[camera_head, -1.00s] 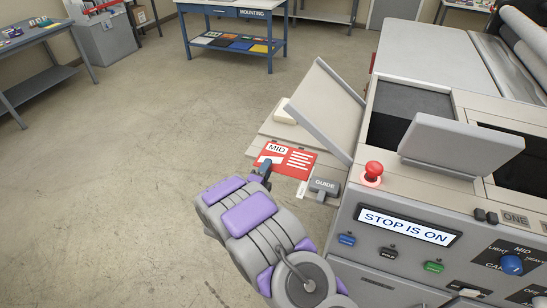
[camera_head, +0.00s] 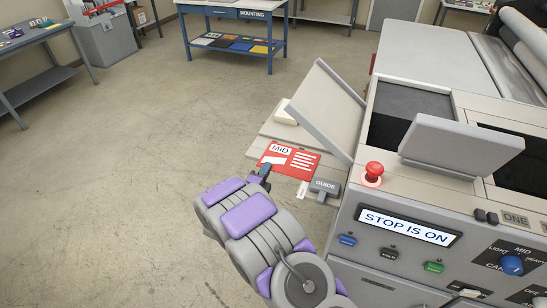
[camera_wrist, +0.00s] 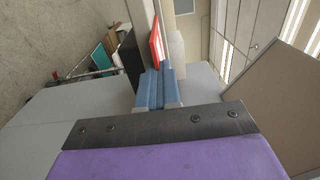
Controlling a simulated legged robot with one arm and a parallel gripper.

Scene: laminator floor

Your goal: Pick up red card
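The red card (camera_head: 302,161), marked MID with white lines, is over the front of the beige side table (camera_head: 256,154) of the machine, left of the grey GUIDE block (camera_head: 323,187). My gripper (camera_head: 264,170) is at the card's near left corner. In the wrist view the two blue fingers (camera_wrist: 158,88) are close together, and the card (camera_wrist: 157,44) extends from between their tips, seen nearly edge-on. The gripper looks shut on it. Whether the card still touches the table is hard to tell.
The machine carries a red stop button (camera_head: 373,170) and a display (camera_head: 408,226) reading STOP IS ON. A slanted grey panel (camera_head: 323,112) rises behind the card. A blue MOUNTING table (camera_head: 236,28) stands at the back.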

